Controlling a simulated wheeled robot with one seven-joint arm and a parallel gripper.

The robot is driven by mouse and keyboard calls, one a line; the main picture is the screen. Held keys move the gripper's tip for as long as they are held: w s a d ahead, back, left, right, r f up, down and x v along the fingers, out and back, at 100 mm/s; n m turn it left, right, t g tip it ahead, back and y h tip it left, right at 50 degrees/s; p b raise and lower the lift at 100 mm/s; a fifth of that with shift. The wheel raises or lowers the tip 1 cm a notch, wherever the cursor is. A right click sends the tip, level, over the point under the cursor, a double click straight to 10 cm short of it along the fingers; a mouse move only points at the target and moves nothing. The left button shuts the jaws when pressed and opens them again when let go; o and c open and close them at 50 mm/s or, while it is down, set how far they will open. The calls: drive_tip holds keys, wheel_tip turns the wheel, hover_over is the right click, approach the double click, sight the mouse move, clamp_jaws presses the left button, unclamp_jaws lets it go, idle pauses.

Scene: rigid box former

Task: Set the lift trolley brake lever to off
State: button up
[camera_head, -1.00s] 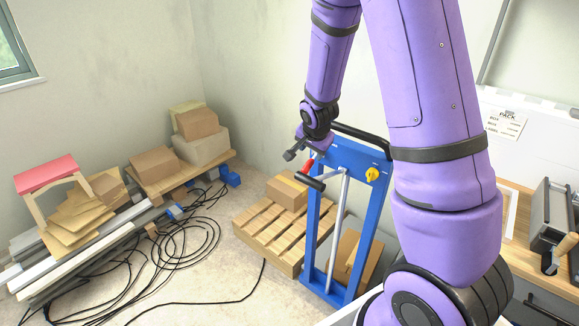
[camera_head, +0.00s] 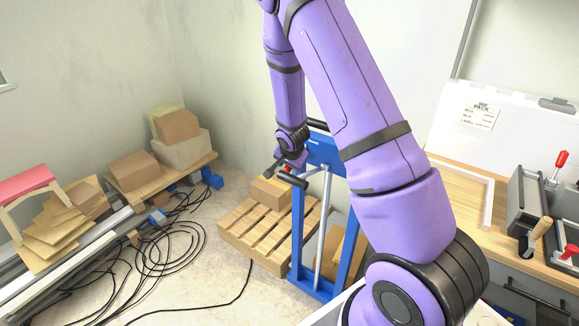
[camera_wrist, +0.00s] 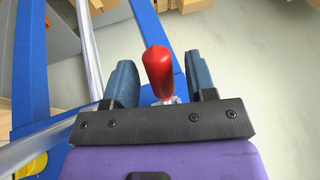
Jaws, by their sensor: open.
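The blue lift trolley (camera_head: 297,232) stands upright with a silver post between its blue uprights; its frame also shows in the wrist view (camera_wrist: 31,60). A lever with a red grip (camera_wrist: 157,68) on a short metal stem sits between my two gripper fingers in the wrist view, with gaps visible on both sides. My gripper (camera_wrist: 162,76) is open around it, and no firm contact shows. In the head view my gripper (camera_head: 280,172) is at the top of the trolley, and the red grip is hidden there. A yellow part (camera_wrist: 30,166) shows at the wrist view's lower left.
A wooden pallet (camera_head: 262,232) with a cardboard box (camera_head: 270,190) lies beside the trolley. Black cables (camera_head: 180,245) coil on the floor to the left, near stacked boards. A wooden workbench (camera_head: 462,200) with tools is at right. My arm hides part of the trolley.

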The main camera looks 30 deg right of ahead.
drive_tip(key=shift+w+d+f, duration=0.1)
drive_tip(key=shift+w+f, duration=0.1)
drive_tip(key=shift+f, duration=0.15)
clamp_jaws()
drive_tip(key=shift+s+y, duration=0.2)
drive_tip(key=shift+y, duration=0.2)
drive_tip(key=shift+a+r+g+y, duration=0.25)
drive_tip(key=shift+r+g+y, duration=0.05)
idle(0.3)
